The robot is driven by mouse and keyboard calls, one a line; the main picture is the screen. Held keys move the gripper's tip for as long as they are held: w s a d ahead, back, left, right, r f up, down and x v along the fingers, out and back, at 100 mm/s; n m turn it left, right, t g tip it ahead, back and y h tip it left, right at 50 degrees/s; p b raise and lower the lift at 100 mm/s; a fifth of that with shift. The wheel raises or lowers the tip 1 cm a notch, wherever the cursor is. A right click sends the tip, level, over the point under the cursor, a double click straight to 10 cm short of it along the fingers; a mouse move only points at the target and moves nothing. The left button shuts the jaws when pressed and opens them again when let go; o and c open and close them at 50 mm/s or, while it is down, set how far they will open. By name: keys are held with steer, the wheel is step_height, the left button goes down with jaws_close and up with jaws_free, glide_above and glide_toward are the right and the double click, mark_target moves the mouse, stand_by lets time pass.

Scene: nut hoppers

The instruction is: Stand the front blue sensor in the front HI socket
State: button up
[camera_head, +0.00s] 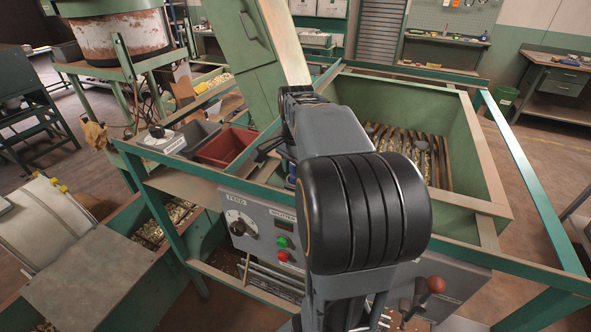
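My arm fills the middle of the view and hides much of the hopper's near left side. Dark parts of my gripper (268,149) show left of the arm, near the right edge of a red bin (226,146). Its fingertips are too small and covered to tell whether they are open or shut. A small blue patch (291,172) shows just below it beside my arm; I cannot tell whether it is a blue sensor. No socket marked HI can be made out. A white plate (163,141) with a dark knob and a small label sits left of the bins.
A green hopper (455,108) with slats and nuts stands right of my arm. A grey bin (190,137) adjoins the red one. A control panel (255,228) with a dial and buttons is below. A green rail (535,200) runs along the right. A tall green panel (243,40) rises behind.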

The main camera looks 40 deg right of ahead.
steer(key=shift+f+b, duration=0.3)
steer(key=shift+f, duration=0.2)
steer(key=o, duration=0.7)
steer(key=shift+r, duration=0.1)
step_height(320, 180, up, 11)
steer(key=p, duration=0.9)
steer(key=shift+w, duration=0.1)
steer(key=s+a+f+n+t+b, duration=0.1)
steer(key=s+a+f+n, duration=0.1)
steer(key=a+n, duration=0.3)
steer(key=s+a+f+n+t, duration=0.2)
steer(key=s+a+f+n, duration=0.1)
steer(key=a+n, duration=0.3)
steer(key=s+a+f+n+t+b, duration=0.1)
steer(key=s+a+f+n, duration=0.1)
steer(key=a+n, duration=0.3)
steer(key=shift+s+a+f+n+t+b, duration=0.1)
steer(key=shift+a+n+t+b, duration=0.1)
steer(key=shift+a, duration=0.45)
steer(key=shift+s+a+f+n+t+b, duration=0.1)
steer(key=shift+a+n+t, duration=0.1)
steer(key=shift+a, duration=0.4)
